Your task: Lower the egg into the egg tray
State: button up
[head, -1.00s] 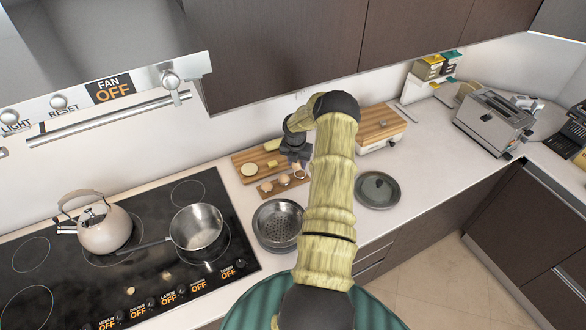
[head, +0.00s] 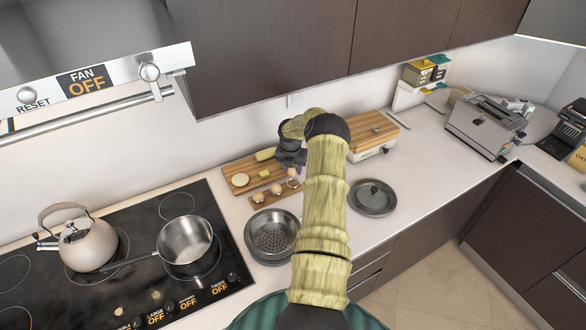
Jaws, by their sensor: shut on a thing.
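The egg tray (head: 268,203) is a small wooden holder on the counter, in front of a cutting board. Brown eggs sit in it, one at its left end (head: 258,197) and one near its middle (head: 276,189). My gripper (head: 292,170) points down over the tray's right end. It is shut on an egg (head: 293,172), which is small and partly hidden by the fingers. I cannot tell whether this egg touches the tray.
A cutting board (head: 236,168) with cut food lies behind the tray. A steel colander (head: 272,236) stands close in front. A saucepan (head: 186,240) and kettle (head: 88,244) are on the cooktop at left. A round lid (head: 373,197) and wooden-topped box (head: 372,130) are at right.

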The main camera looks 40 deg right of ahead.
aim_at(291, 171)
jog(key=shift+f+b, duration=0.9)
jog(key=shift+f, duration=0.1)
jog(key=shift+f+b, duration=1.5)
jog(key=shift+f, duration=0.35)
dwell(1.8)
jog(key=o, duration=0.7)
jog(key=shift+r, duration=0.15)
jog(key=r+b, duration=0.1)
jog(key=r, duration=0.3)
jog(key=a+r+b, duration=0.1)
jog(key=r, duration=0.2)
jog(key=s+r+b, duration=0.1)
jog(key=r, duration=0.3)
jog(key=shift+a+r+b, duration=0.3)
